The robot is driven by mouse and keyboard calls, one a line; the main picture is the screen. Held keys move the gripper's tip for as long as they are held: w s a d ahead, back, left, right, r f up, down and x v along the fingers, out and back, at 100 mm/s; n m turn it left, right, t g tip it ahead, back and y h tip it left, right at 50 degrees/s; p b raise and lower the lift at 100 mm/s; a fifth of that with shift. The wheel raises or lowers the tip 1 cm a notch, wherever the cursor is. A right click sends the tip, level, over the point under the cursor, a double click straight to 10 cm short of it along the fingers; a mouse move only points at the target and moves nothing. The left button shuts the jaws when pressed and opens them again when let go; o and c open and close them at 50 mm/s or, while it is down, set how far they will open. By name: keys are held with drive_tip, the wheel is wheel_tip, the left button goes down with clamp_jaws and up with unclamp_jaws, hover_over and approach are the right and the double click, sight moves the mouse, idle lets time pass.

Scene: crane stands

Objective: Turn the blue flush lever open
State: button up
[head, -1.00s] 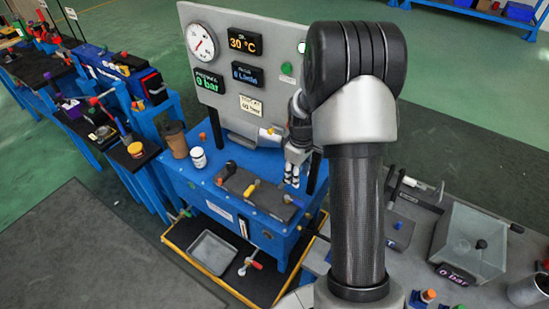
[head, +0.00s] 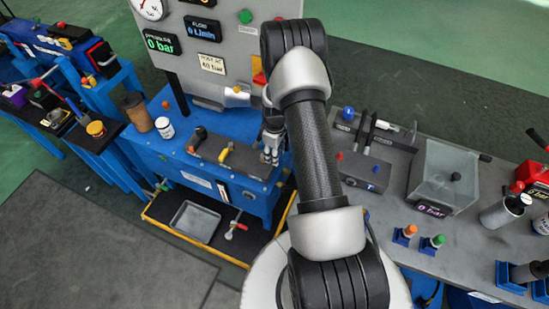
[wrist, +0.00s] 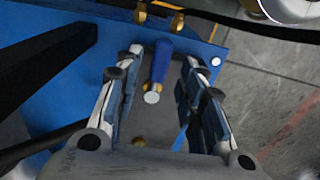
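The blue flush lever (wrist: 160,64) shows in the wrist view as a short blue handle with a pale round end. It lies between the two fingers of my gripper (wrist: 163,56), which are spread apart with a gap on each side of the handle. In the head view my gripper (head: 270,156) points down over the right end of the grey lever block (head: 240,160). The blue lever is hidden there behind the gripper and cannot be made out.
A yellow lever (head: 225,152) and a dark lever (head: 197,139) stand on the same block. A gauge panel (head: 222,45) rises behind. A white jar (head: 165,128) and brown cup (head: 137,111) stand left. A grey bench (head: 395,215) with a clear box lies right.

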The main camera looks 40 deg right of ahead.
drive_tip(key=shift+f, duration=0.9)
clamp_jaws()
